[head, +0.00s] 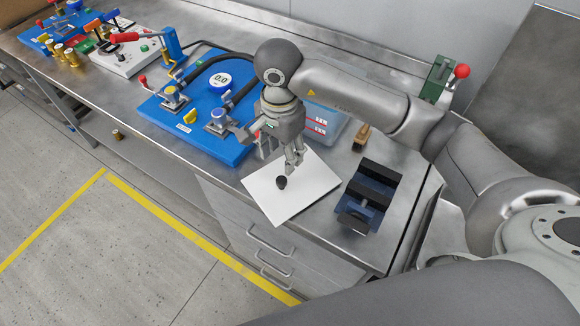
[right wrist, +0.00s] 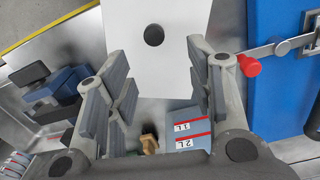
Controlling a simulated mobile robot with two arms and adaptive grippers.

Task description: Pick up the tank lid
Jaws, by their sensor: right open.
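The tank lid is a flat white square plate (head: 310,192) with a round black knob (head: 281,182) in its middle. It lies on the steel bench, with one corner at the front edge. In the right wrist view the lid (right wrist: 190,20) and knob (right wrist: 153,35) are beyond the fingertips. My right gripper (head: 294,160) is over the back part of the lid, pointing down. It is open and empty, its fingers (right wrist: 158,65) spread wide, with the knob apart from them. My left gripper is not in view.
Behind my gripper stands a clear bluish tank (head: 326,120) with red level marks. A blue vise (head: 368,195) is right of the lid, with a small brown wooden-handled item (head: 361,137) behind it. A blue pump board (head: 190,133) with hoses and valves lies left.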

